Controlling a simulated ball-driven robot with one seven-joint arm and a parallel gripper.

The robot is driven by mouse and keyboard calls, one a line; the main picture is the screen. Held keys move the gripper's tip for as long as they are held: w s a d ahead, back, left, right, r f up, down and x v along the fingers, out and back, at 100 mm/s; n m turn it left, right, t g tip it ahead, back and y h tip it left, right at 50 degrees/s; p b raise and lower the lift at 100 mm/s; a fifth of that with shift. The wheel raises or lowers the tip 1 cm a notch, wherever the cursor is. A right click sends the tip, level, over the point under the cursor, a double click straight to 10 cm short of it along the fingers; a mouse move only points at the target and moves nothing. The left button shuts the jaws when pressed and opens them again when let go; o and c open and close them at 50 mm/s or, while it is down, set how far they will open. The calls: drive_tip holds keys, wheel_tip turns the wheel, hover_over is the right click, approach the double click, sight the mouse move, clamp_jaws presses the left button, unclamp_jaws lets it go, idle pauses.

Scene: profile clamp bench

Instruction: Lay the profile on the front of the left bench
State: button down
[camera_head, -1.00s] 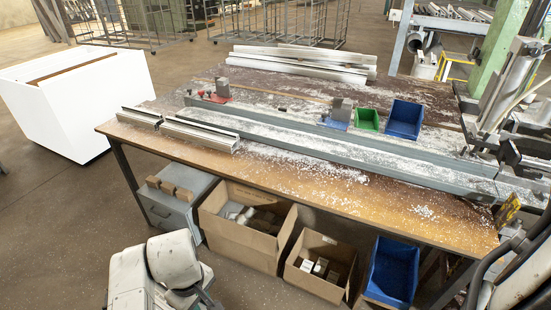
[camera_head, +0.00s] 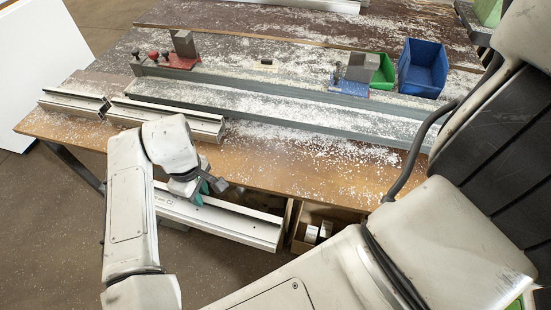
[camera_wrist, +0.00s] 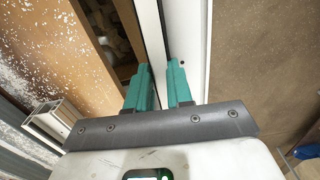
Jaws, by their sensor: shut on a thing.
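A long silver-white profile (camera_head: 235,220) hangs in front of the workbench's front edge in the head view, roughly parallel to it. My gripper (camera_head: 202,192) is shut on the profile's upper rib, left of its middle. In the wrist view the teal fingers (camera_wrist: 160,75) stand on either side of a rib of the profile (camera_wrist: 188,35). The wooden front of the bench (camera_head: 310,170) lies just behind it, with some white chips on it. My arm hides part of the bench edge and the profile's left part.
Two shorter profiles (camera_head: 75,102) (camera_head: 168,118) lie end to end at the bench's left. Behind are a grey rail (camera_head: 270,108), a red clamp (camera_head: 182,60), a blue clamp (camera_head: 350,86), and green (camera_head: 383,75) and blue (camera_head: 423,65) bins. The front right wood is free except for chips.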

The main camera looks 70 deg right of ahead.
drive_tip(key=s+d+r+b, duration=0.1)
drive_tip(key=s+d+r, duration=0.2)
drive_tip(key=s+d, duration=0.4)
drive_tip(key=s+d+r+b, duration=0.1)
drive_tip(key=s+d+r, duration=0.3)
drive_tip(key=d, duration=0.5)
drive_tip(key=s+d+r+b, duration=0.1)
drive_tip(key=s+d+r, duration=0.15)
drive_tip(key=s, duration=0.85)
drive_tip(key=s+d+r+b, duration=0.1)
drive_tip(key=s+d+r, duration=0.15)
drive_tip(key=s, duration=0.75)
drive_tip(key=shift+n, duration=0.4)
drive_tip(key=shift+w+d+f+b, duration=0.4)
drive_tip(key=shift+w+d+f, duration=0.2)
drive_tip(key=shift+w+f, duration=1.55)
drive_tip(key=shift+w+d+f+b, duration=0.45)
drive_tip(key=shift+w+d+f, duration=0.2)
drive_tip(key=shift+w+f, duration=1.45)
drive_tip(key=shift+w+d+f+b, duration=0.4)
drive_tip(key=shift+w+d+f, duration=0.2)
drive_tip(key=shift+w+f, duration=1.5)
drive_tip(key=shift+w, duration=0.1)
